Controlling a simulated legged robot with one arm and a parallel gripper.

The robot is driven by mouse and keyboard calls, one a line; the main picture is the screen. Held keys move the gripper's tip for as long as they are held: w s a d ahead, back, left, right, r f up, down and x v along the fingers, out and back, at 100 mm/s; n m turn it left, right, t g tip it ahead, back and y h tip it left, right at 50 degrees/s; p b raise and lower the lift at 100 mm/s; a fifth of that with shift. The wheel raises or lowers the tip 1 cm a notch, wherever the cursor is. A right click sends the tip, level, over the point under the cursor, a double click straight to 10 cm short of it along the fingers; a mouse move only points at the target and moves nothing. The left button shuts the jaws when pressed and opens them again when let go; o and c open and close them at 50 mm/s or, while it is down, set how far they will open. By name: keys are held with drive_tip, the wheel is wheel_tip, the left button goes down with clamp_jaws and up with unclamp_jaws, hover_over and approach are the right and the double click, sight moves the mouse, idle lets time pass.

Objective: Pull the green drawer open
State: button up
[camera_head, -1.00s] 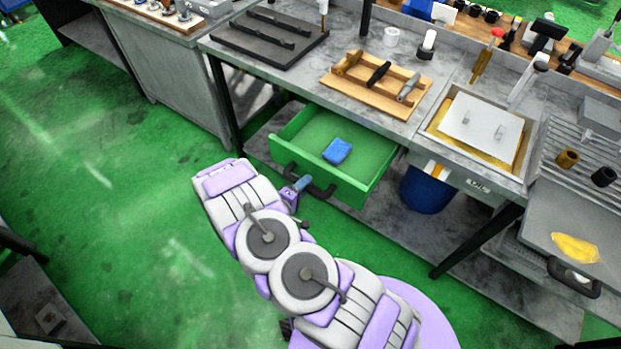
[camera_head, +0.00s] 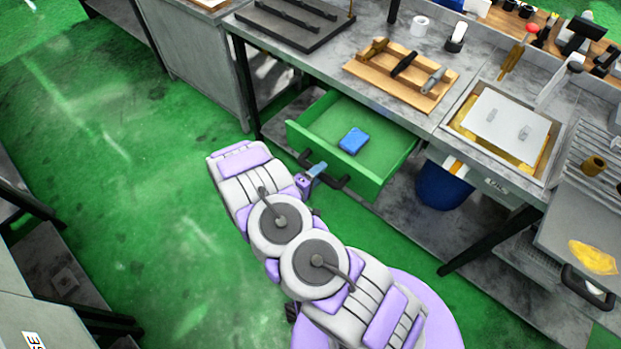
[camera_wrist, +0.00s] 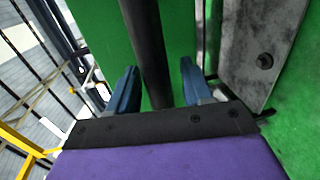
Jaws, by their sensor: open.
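The green drawer (camera_head: 331,164) stands pulled out from under the grey workbench, with its inside showing and a blue block (camera_head: 353,141) lying in it. A black bar handle (camera_head: 340,184) is on its front. My gripper (camera_head: 318,170) is at the handle, in front of the drawer face. In the wrist view, my gripper's two blue fingers (camera_wrist: 158,68) are apart, with the black handle bar (camera_wrist: 148,45) between them. The green drawer face (camera_wrist: 105,30) fills the area behind. I see a gap beside each finger, so the bar is not clamped.
The workbench (camera_head: 325,60) carries a wooden rack of tools (camera_head: 385,90) and a dark tray (camera_head: 290,30). A blue bin (camera_head: 443,187) stands right of the drawer, near a black table leg (camera_head: 490,240). Green floor (camera_head: 130,190) is free to the left.

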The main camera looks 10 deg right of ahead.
drive_tip(key=p+v, duration=0.1)
drive_tip(key=v, duration=1.6)
drive_tip(key=shift+a+p, duration=0.2)
drive_tip(key=shift+p, duration=0.1)
